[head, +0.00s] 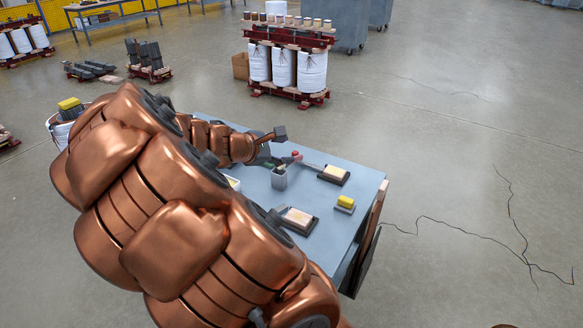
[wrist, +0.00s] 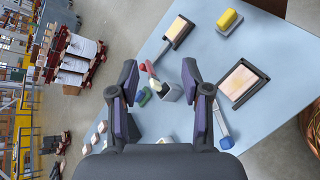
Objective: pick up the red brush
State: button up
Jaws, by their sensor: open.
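The red brush is only partly seen. My gripper (head: 280,146) is over the table by the cup.
Two dark trays with pale pads (head: 334,174) (head: 298,219) and a yellow-topped block (head: 345,203) sit on the table's right side. Several small blocks (wrist: 102,126) lie at left in the wrist view. My arm hides much of the table in the head view.

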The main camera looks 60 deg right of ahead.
jog(key=w+d+f+n+t+b, duration=0.1)
jog(key=w+d+f+n, duration=0.2)
jog(key=f, duration=0.2)
jog(key=w+d+f+n+t+b, duration=0.1)
jog(key=w+d+f+n, duration=0.2)
jog(key=f+n, duration=0.1)
jog(key=w+d+f+n+h+b, duration=0.1)
jog(key=w+d+f+n, duration=0.2)
jog(key=f, duration=0.3)
jog(key=shift+w+d+n+t+b, duration=0.3)
jog(key=shift+d+n+t, duration=0.1)
jog(key=shift+d+n, duration=0.25)
jog(key=shift+p+x, duration=0.5)
jog(key=shift+x, duration=3.3)
jog(key=shift+w, duration=0.2)
jog(key=shift+c, duration=0.3)
grip_shut()
